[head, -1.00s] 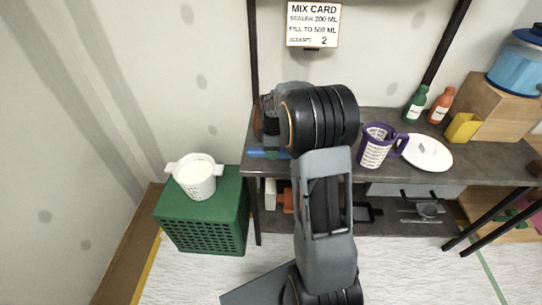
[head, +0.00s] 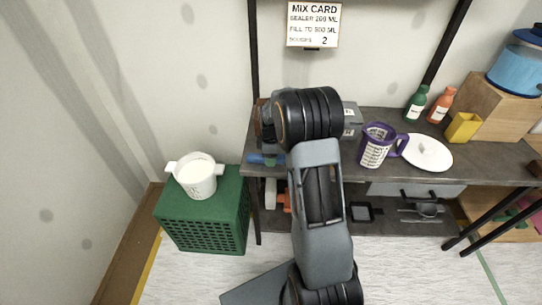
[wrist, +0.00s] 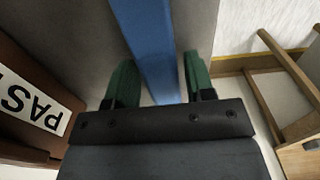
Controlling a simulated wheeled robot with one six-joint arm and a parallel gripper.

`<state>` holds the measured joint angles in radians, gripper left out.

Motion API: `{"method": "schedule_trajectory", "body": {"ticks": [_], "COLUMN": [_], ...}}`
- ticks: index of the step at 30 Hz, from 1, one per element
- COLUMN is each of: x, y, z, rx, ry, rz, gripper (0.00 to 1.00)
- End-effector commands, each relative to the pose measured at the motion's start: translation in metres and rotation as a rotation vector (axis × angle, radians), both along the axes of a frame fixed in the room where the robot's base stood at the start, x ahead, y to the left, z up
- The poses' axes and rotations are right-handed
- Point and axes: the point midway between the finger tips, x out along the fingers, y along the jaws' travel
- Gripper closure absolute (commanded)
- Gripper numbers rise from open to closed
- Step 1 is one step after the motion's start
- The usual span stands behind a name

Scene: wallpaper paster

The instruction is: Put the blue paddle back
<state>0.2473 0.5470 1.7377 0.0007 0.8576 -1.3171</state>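The blue paddle (head: 257,159) lies near the front left corner of the grey worktop (head: 470,165) in the head view; my arm hides part of it. In the wrist view its long blue bar (wrist: 148,40) runs down between the two green fingers of my gripper (wrist: 160,82). The fingers stand apart on either side of the bar, with a narrow gap showing on the right. Contact on the left finger is unclear. In the head view my gripper (head: 270,155) is mostly hidden behind my wrist, above the worktop's left end.
A brown holder with a "PAS" label (wrist: 35,108) stands close left in the wrist view. A white bucket (head: 196,177) sits on a green crate (head: 203,225) to the left.

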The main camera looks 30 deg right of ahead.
Motion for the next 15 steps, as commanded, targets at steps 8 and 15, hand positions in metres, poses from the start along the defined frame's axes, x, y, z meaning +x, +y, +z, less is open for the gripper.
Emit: {"method": "schedule_trajectory", "body": {"ticks": [8, 15], "x": [0.0001, 0.0002], "y": [0.0, 0.0], "z": [0.0005, -0.0011], "rx": [0.0, 0.0], "ry": [-0.001, -0.001], "rz": [0.0, 0.001], "gripper": [0.39, 0.39]}}
